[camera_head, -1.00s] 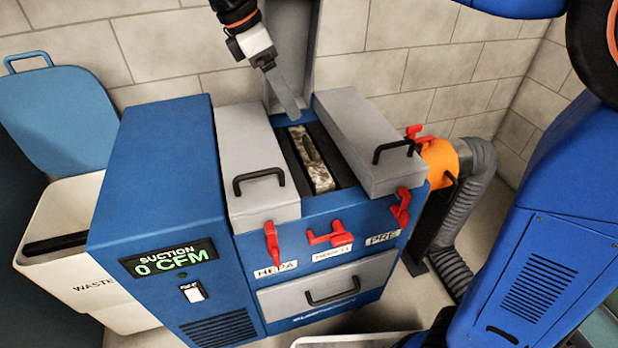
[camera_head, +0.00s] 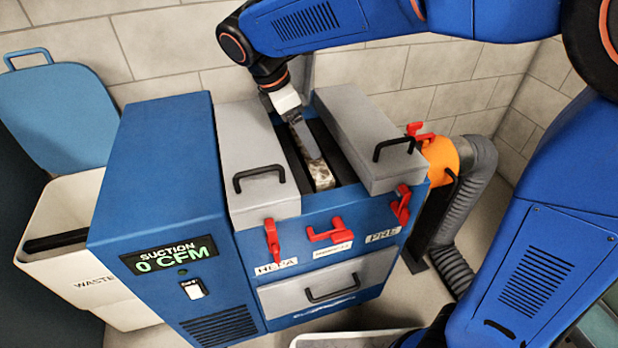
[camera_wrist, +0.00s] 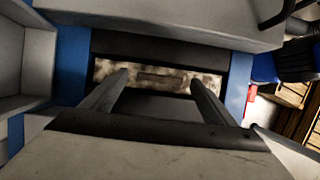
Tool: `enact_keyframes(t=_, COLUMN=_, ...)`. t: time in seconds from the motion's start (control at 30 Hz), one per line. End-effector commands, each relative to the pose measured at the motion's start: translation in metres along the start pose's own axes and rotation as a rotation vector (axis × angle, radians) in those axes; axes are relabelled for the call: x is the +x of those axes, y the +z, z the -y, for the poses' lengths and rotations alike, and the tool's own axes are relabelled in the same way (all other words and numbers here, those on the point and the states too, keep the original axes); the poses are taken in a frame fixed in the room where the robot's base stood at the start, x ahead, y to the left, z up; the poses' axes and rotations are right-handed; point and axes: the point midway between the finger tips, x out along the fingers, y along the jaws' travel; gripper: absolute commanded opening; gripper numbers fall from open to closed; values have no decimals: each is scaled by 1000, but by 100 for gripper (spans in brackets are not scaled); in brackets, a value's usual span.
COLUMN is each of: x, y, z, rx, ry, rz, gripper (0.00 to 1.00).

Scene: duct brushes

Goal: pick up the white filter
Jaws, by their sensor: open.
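The filter (camera_head: 321,176) is an off-white block mottled with brown dirt. It sits in the open middle slot of the blue suction unit (camera_head: 150,200), and its far part is hidden behind my gripper in the head view. My gripper (camera_head: 316,155) reaches down into that slot, over the filter. In the wrist view the filter (camera_wrist: 158,78) lies across the slot with a darker recessed strip in its middle.
Grey lids with black handles flank the slot, left (camera_head: 255,160) and right (camera_head: 365,140). Red latches (camera_head: 330,230) line the front. A white waste bin (camera_head: 65,260) with its blue lid raised stands left. An orange duct fitting (camera_head: 438,160) and grey hose are right.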

Motion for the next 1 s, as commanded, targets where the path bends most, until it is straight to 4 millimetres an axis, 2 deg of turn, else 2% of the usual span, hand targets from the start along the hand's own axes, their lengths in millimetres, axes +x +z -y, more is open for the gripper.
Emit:
enact_keyframes(t=0.13, x=10, y=0, z=0, rx=0, ry=0, rz=0, gripper=80)
enact_keyframes(t=0.37, x=11, y=0, z=0, rx=0, ry=1, rz=0, gripper=80)
enact_keyframes(t=0.47, x=11, y=0, z=0, rx=0, ry=1, rz=0, gripper=59)
enact_keyframes(t=0.6, x=11, y=0, z=0, rx=-1, ry=1, rz=0, gripper=26)
enact_keyframes(t=0.67, x=11, y=0, z=0, rx=0, ry=2, rz=0, gripper=14)
enact_keyframes(t=1.0, x=5, y=2, z=0, rx=0, ry=3, rz=-1, gripper=14)
